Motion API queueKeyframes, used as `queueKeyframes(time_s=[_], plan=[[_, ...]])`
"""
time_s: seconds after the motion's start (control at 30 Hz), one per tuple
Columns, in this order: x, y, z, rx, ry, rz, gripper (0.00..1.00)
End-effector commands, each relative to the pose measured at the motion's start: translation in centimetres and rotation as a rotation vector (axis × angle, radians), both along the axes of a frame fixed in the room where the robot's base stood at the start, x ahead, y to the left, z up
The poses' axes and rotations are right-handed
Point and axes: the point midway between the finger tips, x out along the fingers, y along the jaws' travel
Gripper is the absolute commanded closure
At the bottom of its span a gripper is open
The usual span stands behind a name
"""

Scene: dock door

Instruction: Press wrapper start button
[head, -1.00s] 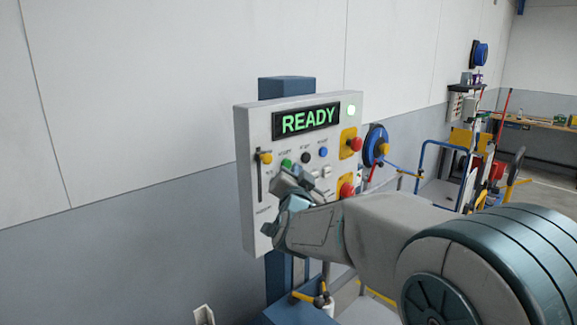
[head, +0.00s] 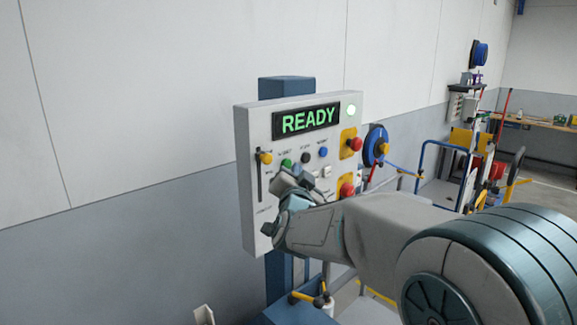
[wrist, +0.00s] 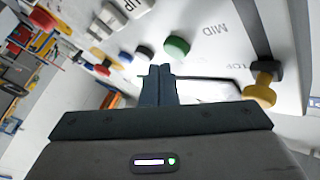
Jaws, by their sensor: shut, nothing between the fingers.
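The control panel (head: 247,215) is a pale box on a blue post, with a display (head: 306,120) reading READY in green. A green button (head: 287,163) sits in its row of round buttons, under a small blurred label. My gripper (head: 288,173) is just below the green button, partly hiding the panel's lower half. In the wrist view the shut fingertips (wrist: 160,72) point at the panel, with the green button (wrist: 177,47) just beyond them and slightly right. A gap seems to show between fingertips and button; contact is not visible.
A black button (head: 305,158) and a blue button (head: 323,152) stand right of the green one. A yellow slider knob (head: 265,158) is on its left. Two red mushroom buttons, the upper one (head: 355,144) on a yellow plate, are at the panel's right side.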

Motion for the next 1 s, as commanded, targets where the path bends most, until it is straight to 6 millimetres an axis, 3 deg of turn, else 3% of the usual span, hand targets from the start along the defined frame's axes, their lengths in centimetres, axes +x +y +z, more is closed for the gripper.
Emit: queueKeyframes(time_s=[1.0], plan=[[0.62,0.61,0.01,0.000,0.000,0.000,1.00]])
